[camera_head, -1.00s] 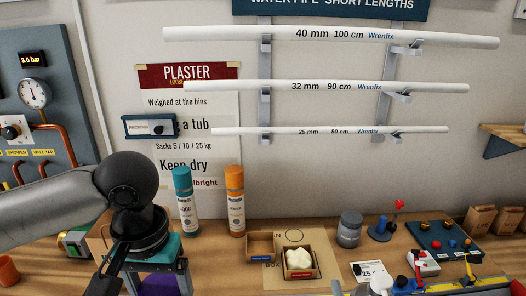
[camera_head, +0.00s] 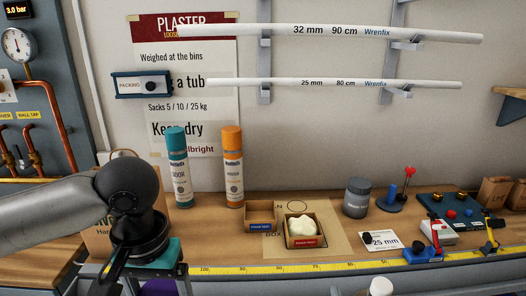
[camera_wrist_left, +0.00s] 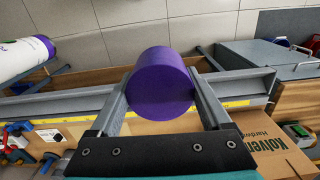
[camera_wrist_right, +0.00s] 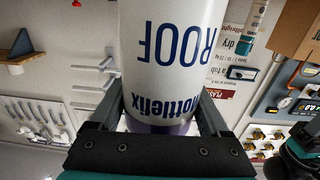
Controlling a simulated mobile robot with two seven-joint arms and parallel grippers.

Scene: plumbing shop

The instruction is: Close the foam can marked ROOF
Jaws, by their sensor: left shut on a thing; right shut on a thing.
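The white foam can marked ROOF (camera_wrist_right: 170,50), with dark blue lettering and a purple band, fills the right wrist view. My right gripper (camera_wrist_right: 162,88) is shut around its body. In the left wrist view the can (camera_wrist_left: 18,58) is at the upper left, apart from the cap. My left gripper (camera_wrist_left: 163,82) is shut on a purple cap (camera_wrist_left: 160,85) above the bench's front edge. A bit of the cap (camera_head: 160,287) shows at the bottom of the head view. A pale tip (camera_head: 381,287), likely the can's top, shows at the bottom right.
Two capped cans, teal (camera_head: 179,165) and orange (camera_head: 232,165), stand at the back of the bench. Small boxes (camera_head: 303,232), a grey jar (camera_head: 356,198) and a cardboard box (camera_wrist_left: 265,140) are nearby. A yellow tape (camera_head: 280,269) runs along the bench edge.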

